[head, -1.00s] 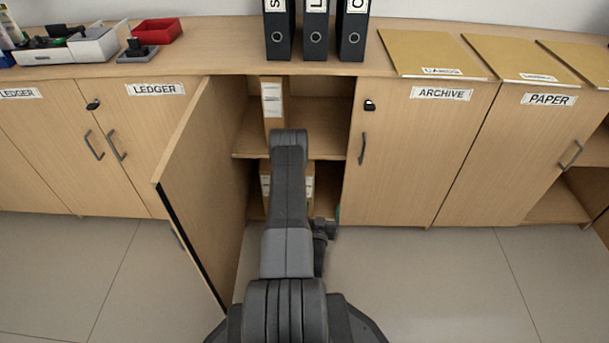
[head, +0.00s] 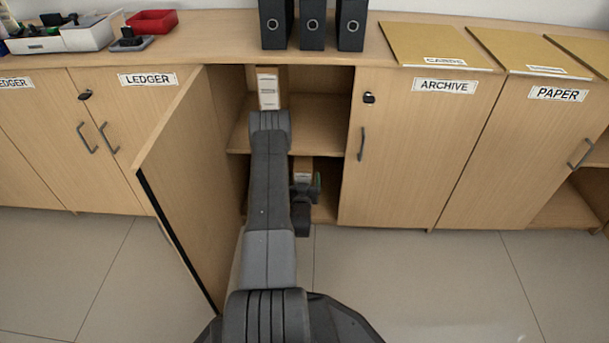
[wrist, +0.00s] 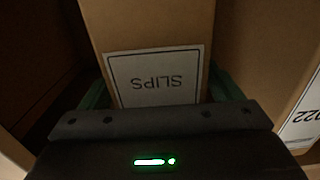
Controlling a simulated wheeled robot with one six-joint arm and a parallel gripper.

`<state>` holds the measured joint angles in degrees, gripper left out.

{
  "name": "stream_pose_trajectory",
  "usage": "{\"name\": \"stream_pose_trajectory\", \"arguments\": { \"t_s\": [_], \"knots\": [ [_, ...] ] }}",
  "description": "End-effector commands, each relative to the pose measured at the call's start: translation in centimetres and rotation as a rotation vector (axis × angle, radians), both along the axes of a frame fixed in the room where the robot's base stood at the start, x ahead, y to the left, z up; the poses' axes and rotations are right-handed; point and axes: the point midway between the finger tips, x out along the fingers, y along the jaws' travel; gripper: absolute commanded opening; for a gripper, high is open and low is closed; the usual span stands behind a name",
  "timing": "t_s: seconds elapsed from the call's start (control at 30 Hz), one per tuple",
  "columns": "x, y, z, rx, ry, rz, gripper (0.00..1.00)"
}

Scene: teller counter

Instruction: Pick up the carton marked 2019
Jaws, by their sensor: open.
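No label reading 2019 can be made out in either view. In the wrist view a brown carton (wrist: 150,25) with a white label reading SLIPS, upside down, stands straight ahead. My gripper (wrist: 160,88) is open, with its green fingers at either side of this carton's lower part; whether they touch it I cannot tell. A second carton (wrist: 268,60) stands close at the right, its label cut off and showing what looks like 22. In the head view, a carton (head: 303,165) shows on the lower shelf beyond my wrist; my arm hides the rest there.
Another labelled carton (head: 268,88) stands on the upper shelf (head: 318,128). The open cabinet door (head: 185,170) is close at my arm's left. The ARCHIVE door (head: 420,150) is shut at the right. Black binders (head: 311,25) stand on the counter above.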

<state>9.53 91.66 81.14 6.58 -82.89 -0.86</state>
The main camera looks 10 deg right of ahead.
Motion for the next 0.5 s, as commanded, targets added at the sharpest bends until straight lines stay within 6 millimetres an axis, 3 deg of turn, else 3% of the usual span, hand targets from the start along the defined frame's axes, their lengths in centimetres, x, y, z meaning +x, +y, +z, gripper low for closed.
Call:
{"name": "stream_pose_trajectory", "arguments": {
  "t_s": [0.23, 0.5],
  "knots": [
    [0.15, -0.04, 0.05, 0.0, 0.001, 0.0, 0.83],
    [0.13, -0.03, 0.04, 0.0, 0.001, 0.0, 0.3]
  ]
}}
